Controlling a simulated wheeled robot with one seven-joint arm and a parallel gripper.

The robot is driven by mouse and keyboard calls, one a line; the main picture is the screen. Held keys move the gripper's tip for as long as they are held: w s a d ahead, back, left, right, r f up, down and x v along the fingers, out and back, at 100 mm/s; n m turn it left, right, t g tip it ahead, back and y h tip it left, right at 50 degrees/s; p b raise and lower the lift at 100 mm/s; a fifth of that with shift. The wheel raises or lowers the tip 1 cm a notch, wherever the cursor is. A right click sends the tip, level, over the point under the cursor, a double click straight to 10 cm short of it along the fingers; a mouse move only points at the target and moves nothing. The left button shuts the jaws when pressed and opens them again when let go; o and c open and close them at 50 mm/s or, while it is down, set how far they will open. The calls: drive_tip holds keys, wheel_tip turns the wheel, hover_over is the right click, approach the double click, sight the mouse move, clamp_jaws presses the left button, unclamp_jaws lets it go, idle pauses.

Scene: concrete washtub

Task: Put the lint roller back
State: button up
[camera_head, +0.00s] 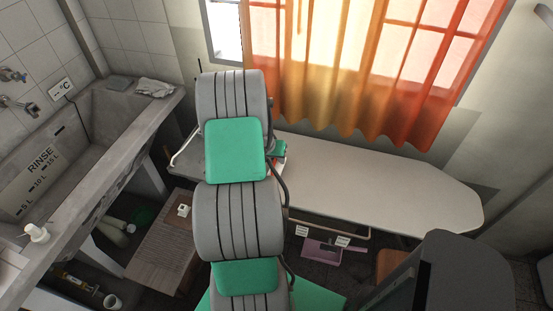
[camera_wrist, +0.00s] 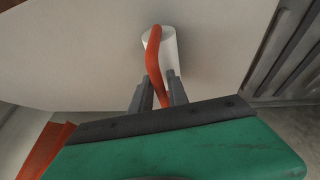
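The lint roller (camera_wrist: 170,48) shows in the wrist view, with a white roll and a bent orange handle. My gripper (camera_wrist: 160,78) has one grey finger on each side of the orange handle, and the fingers appear closed on it. The roll points away from my gripper, in front of a broad pale surface. I cannot tell whether the roll touches that surface. In the head view my arm hides most of my gripper and the roller; only a little green and red shows beside the arm, over the left end of the ironing board (camera_head: 370,185).
A concrete washtub (camera_head: 100,130) stands at the left, with a white pump bottle (camera_head: 37,232) on its front edge. A wooden stool (camera_head: 163,245) is beside it. A pink box (camera_head: 320,250) sits below the board. An orange curtain (camera_head: 370,70) hangs behind. The board's right part is clear.

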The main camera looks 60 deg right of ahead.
drive_tip(key=shift+o, duration=1.2)
drive_tip(key=shift+a+r, duration=0.1)
drive_tip(key=shift+r, duration=0.4)
drive_tip(key=v, duration=1.1)
drive_tip(key=w+a+r+n+t, duration=0.1)
drive_tip(key=w+a+r+n, duration=0.2)
drive_tip(key=w+a, duration=0.3)
drive_tip(key=w+a+r+n+t, duration=0.2)
drive_tip(key=w+a+r, duration=0.25)
drive_tip(key=a, duration=0.35)
drive_tip(key=a+r+n+y, duration=0.1)
drive_tip(key=a+n, duration=0.2)
drive_tip(key=a, duration=0.7)
drive_tip(key=s+a+r+n+t+y, duration=0.1)
drive_tip(key=a+n, duration=0.3)
drive_tip(key=a, duration=0.6)
drive_tip(key=a+r+n+y, duration=0.2)
drive_tip(key=a+n, duration=0.2)
drive_tip(key=a, duration=0.6)
drive_tip(key=shift+s+a+r+t+y+b, duration=0.2)
drive_tip(key=shift+s+r+t+y+b, duration=0.15)
drive_tip(key=shift+r+t+y, duration=0.05)
